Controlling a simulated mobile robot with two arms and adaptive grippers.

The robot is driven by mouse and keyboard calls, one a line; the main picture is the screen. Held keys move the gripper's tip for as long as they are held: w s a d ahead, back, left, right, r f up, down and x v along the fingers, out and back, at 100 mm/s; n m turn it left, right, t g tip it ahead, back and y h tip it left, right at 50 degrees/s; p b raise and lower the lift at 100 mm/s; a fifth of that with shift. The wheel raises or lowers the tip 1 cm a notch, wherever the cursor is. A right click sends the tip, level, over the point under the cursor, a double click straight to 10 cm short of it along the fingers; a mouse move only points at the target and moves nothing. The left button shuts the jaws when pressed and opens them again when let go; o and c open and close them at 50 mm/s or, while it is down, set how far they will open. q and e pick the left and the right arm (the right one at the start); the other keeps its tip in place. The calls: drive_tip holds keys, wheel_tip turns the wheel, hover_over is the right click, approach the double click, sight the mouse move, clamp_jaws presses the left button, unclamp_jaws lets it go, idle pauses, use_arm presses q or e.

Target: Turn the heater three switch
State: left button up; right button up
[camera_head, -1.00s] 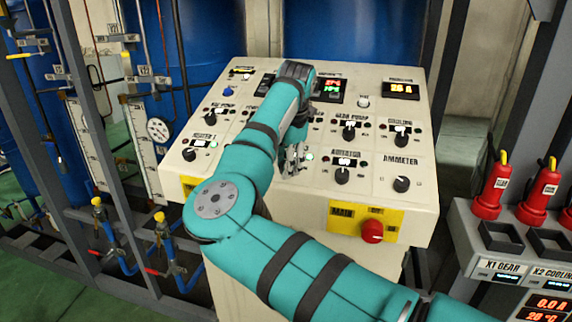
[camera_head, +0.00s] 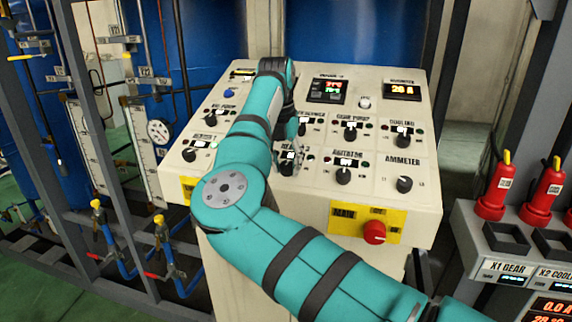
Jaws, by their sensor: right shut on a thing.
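The heater three switch is a black rotary knob (camera_head: 287,168) in the lower row of the sloped white control panel (camera_head: 405,221), left of the agitator knob (camera_head: 343,176). Its label is only partly legible. My right arm reaches up across the panel and bends down, so its forearm hides the panel's middle left. The fingers are small and partly hidden by the arm, so the exact contact is hard to see. My left gripper is not in view.
The ammeter knob (camera_head: 404,184) and red main switch (camera_head: 374,232) are to the right. Cooling (camera_head: 403,140) and gear pump (camera_head: 350,133) knobs are above. The heater one knob (camera_head: 189,154) is left of my forearm.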

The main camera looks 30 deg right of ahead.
drive_tip(key=shift+n, duration=0.5)
drive_tip(key=o, duration=1.1)
drive_tip(key=shift+o, duration=0.2)
drive_tip(key=shift+r, duration=0.25)
wheel_tip(320, 180, up, 11)
drive_tip(key=a, duration=0.2)
drive_tip(key=shift+r, duration=0.2)
drive_tip(key=shift+s, duration=0.1)
